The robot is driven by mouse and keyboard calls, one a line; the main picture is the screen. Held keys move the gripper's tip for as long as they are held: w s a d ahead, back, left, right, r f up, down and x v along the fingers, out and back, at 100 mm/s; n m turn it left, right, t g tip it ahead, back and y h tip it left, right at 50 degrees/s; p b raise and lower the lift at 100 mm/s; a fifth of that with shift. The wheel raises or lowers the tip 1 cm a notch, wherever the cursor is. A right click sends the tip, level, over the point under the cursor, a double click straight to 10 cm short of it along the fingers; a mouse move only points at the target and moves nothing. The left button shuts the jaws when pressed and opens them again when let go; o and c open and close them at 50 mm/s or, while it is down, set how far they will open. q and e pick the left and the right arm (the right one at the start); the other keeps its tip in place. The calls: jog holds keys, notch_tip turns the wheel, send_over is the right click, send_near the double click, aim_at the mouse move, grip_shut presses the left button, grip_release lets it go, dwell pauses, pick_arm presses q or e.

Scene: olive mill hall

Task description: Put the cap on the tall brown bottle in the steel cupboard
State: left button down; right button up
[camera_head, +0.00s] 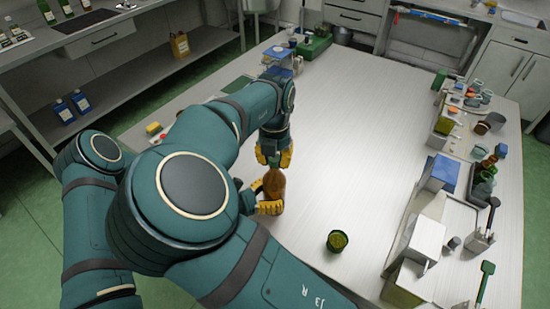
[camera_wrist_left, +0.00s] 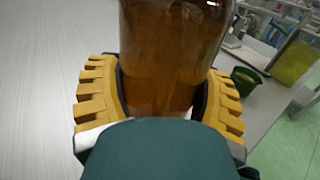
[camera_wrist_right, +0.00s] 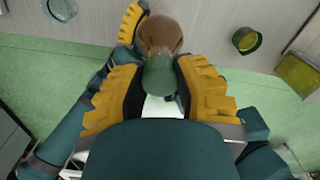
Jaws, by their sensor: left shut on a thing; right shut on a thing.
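The brown bottle (camera_head: 274,183) is upright at the near left side of the white table. My left gripper (camera_head: 268,208), low on the bottle, is shut on it; the left wrist view shows the brown glass (camera_wrist_left: 170,50) between both yellow fingers. My right gripper (camera_head: 274,158) is above the bottle top, shut on a green cap (camera_wrist_right: 158,76). In the right wrist view the cap lines up with the bottle (camera_wrist_right: 162,34) and overlaps it. I cannot tell whether the cap is seated on the neck. My fingers partly hide both in the head view.
A green cup (camera_head: 337,241) stands on the table right of the bottle. Trays, boxes and small items (camera_head: 440,172) crowd the right edge. A blue-topped box (camera_head: 278,56) and a green tray (camera_head: 314,46) are at the far end. The table's middle (camera_head: 350,120) is clear.

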jog(key=o, duration=0.7)
jog(key=shift+r, duration=2.3)
jog(key=shift+o, duration=0.2)
